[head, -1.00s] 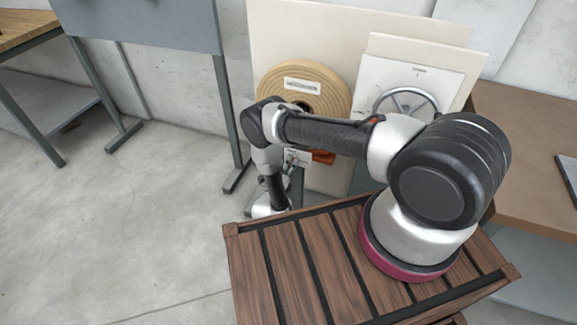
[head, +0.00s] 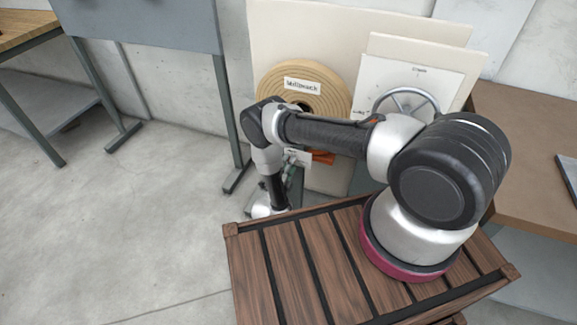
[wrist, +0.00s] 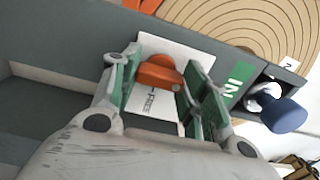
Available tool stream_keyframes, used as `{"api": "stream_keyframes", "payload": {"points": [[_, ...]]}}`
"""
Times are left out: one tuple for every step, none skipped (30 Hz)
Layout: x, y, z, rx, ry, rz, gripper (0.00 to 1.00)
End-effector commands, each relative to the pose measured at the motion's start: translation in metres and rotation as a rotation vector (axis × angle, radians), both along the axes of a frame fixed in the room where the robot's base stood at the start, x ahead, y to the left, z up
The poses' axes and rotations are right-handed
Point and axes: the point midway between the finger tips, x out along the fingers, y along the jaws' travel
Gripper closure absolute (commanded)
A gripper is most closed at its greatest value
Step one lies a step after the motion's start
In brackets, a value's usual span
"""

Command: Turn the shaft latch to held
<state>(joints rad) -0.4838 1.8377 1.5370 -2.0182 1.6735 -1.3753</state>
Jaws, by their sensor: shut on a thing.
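The shaft latch (wrist: 158,74) is an orange handle on a white plate (wrist: 190,52) in the wrist view. The word FREE shows on the plate just below the handle; any other mark on it is hidden. My gripper (wrist: 157,70) has its two green-padded fingers on either side of the latch and is shut on it. In the head view my gripper is mostly hidden behind my own arm, low in front of the winder, beside a small white plate (head: 299,157).
A tan spiral roll (head: 318,88) stands above the latch, with a spoked handwheel (head: 406,104) to its right. A dark blue knob (wrist: 284,114) and a green IN label (wrist: 238,78) sit right of the latch. A grey post (head: 232,115) stands left of the roll.

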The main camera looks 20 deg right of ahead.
Motion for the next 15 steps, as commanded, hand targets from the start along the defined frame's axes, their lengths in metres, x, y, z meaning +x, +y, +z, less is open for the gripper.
{"api": "stream_keyframes", "payload": {"points": [[-0.0003, 0.0009, -0.0007, -0.001, 0.003, 0.003, 0.79], [-0.0004, 0.0009, -0.0007, -0.001, 0.003, 0.003, 0.79], [-0.0004, 0.0009, -0.0007, -0.001, 0.003, 0.003, 0.79], [-0.0004, 0.0009, -0.0007, -0.001, 0.003, 0.003, 0.79], [-0.0004, 0.0009, -0.0007, -0.001, 0.003, 0.003, 0.79], [-0.0004, 0.0009, -0.0007, -0.001, 0.003, 0.003, 0.79], [-0.0004, 0.0009, -0.0007, -0.001, 0.003, 0.003, 0.79], [-0.0004, 0.0009, -0.0007, -0.001, 0.003, 0.003, 0.79], [-0.0004, 0.0009, -0.0008, -0.001, 0.003, 0.003, 0.52], [-0.0005, 0.0008, -0.0008, -0.001, 0.003, 0.003, 0.46], [-0.0004, 0.0008, -0.0007, 0.0, 0.003, 0.003, 0.41], [-0.0005, 0.0007, -0.0007, 0.0, 0.003, 0.003, 0.34], [-0.0005, 0.0006, -0.0006, -0.001, 0.002, 0.002, 0.34], [-0.0004, 0.0005, -0.0006, -0.001, 0.002, 0.002, 0.34], [-0.0004, 0.0005, -0.0005, -0.001, 0.002, 0.002, 0.34]]}}
